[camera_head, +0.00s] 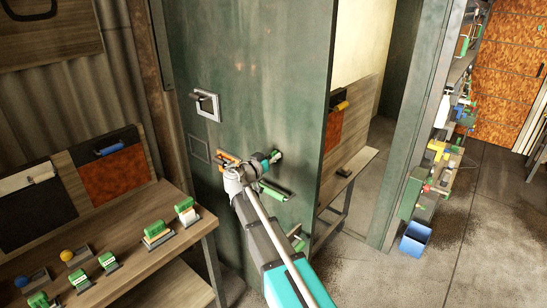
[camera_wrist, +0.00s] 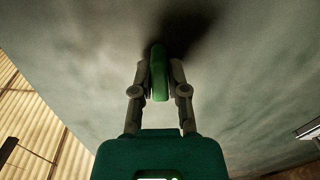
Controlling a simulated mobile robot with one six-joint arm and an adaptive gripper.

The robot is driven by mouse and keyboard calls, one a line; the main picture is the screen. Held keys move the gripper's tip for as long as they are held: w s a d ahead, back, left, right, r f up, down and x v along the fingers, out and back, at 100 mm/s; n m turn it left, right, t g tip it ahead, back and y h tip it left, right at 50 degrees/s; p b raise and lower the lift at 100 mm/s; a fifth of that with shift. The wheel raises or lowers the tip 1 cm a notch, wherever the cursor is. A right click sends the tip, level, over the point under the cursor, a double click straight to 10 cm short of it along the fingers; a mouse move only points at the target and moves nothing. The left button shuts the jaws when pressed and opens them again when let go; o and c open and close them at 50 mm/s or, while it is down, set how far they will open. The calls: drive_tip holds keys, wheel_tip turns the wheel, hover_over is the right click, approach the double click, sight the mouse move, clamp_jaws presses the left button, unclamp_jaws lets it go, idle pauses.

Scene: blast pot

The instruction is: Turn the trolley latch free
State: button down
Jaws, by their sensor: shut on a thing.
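A green latch handle (camera_wrist: 160,75) stands out from a large dark green panel (camera_head: 255,70). In the wrist view my gripper (camera_wrist: 160,84) has one finger on each side of the handle and is shut on it. In the head view my gripper (camera_head: 271,159) is against the panel's face, right of its middle, and the green handle (camera_head: 278,155) shows just past the fingers. A second green bar (camera_head: 273,191) sits on the panel lower down, partly behind my arm. Whether the handle is the trolley's latch is not clear from its surroundings.
A square grey plate with a small lever (camera_head: 206,105) is on the panel, up and left. A wooden bench (camera_head: 150,258) with small green-topped blocks stands at left. A table (camera_head: 345,178) lies beyond the panel's edge. A blue bin (camera_head: 415,240) stands on open floor at right.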

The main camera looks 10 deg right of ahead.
drive_tip(key=n, duration=0.7)
drive_tip(key=shift+d+r+n, duration=0.1)
drive_tip(key=shift+n, duration=0.3)
drive_tip(key=n, duration=0.4)
drive_tip(key=shift+r, duration=0.1)
drive_tip(key=shift+n, duration=2.2)
drive_tip(key=c, duration=0.6)
unclamp_jaws()
drive_tip(key=shift+c, duration=0.2)
drive_tip(key=shift+s, duration=0.1)
